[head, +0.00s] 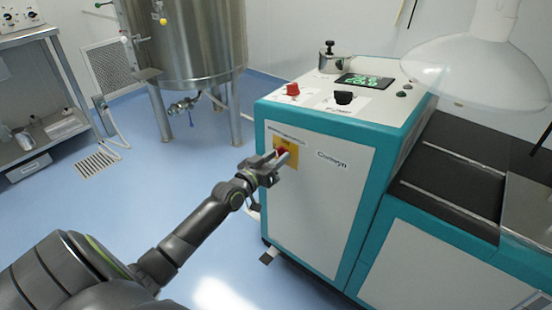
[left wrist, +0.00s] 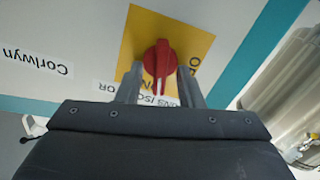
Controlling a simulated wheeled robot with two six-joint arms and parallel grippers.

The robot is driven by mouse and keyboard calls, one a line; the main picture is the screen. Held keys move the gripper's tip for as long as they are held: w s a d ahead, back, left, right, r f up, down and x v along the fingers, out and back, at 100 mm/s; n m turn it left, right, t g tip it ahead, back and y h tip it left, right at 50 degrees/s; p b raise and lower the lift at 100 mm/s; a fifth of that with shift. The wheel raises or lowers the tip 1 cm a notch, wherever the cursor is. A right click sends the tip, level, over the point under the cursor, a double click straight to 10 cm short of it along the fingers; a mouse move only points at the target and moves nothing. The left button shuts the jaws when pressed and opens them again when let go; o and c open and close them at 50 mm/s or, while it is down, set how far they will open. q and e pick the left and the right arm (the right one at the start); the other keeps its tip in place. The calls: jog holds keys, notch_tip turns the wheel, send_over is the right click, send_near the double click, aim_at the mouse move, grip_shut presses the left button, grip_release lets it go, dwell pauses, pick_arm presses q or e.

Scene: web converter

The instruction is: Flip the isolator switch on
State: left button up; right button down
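The isolator switch is a red rotary knob (left wrist: 160,58) on a yellow plate (left wrist: 128,48), on the front panel of a white and teal machine. In the left wrist view its handle runs up and down the picture. In the head view the red knob (head: 281,151) is partly hidden by my left gripper (head: 282,158). My left gripper (left wrist: 159,80) is open, with one finger on each side of the knob's handle. A gap shows on both sides, so I see no clear contact. Lettering on the plate is partly hidden by the fingers. My right gripper is not in view.
The machine's top (head: 330,92) carries a red button (head: 292,89), a black knob (head: 344,97) and a green display (head: 365,80). A steel tank (head: 190,40) stands behind on legs. A steel bench (head: 30,100) is at far left. The blue floor between is mostly clear.

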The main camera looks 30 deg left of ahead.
pick_arm(q)
jog(key=shift+c, duration=0.3)
grip_shut()
jog(key=shift+m, duration=0.3)
jog(key=shift+m+b, duration=0.55)
jog(key=shift+m, duration=0.75)
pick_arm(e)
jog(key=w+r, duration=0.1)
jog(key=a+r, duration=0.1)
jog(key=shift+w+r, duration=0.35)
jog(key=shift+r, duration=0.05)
pick_arm(q)
jog(key=shift+o, duration=0.3)
grip_release()
